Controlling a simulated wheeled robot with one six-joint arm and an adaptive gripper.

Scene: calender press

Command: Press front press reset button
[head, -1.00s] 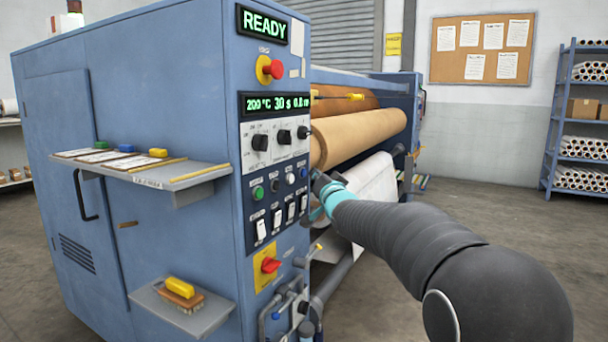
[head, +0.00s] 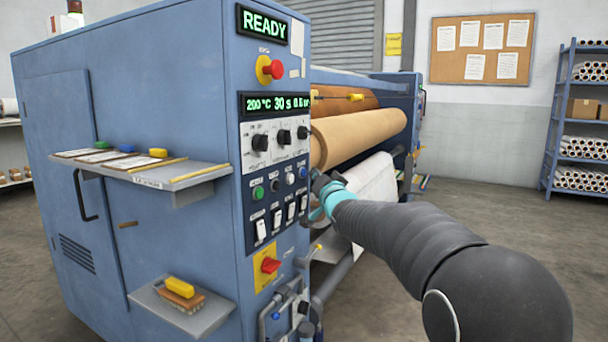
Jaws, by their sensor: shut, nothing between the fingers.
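The blue press cabinet has a front control panel (head: 247,185). A row of small round buttons sits at its middle: a green one (head: 258,193), a dark one (head: 275,186), a white one (head: 290,179) and a blue one (head: 303,172) at the right end. Their labels are too small to read, so I cannot tell which is reset. My gripper (head: 316,188), dark with a teal band, is shut and empty just right of the blue button, by the panel's right edge. Its fingertips are partly hidden, and I cannot tell whether they touch the panel.
White rocker switches (head: 261,229) and a red rotary switch (head: 270,265) are below. A shelf (head: 190,181) juts out left. Tan rollers (head: 360,135) lie behind my gripper.

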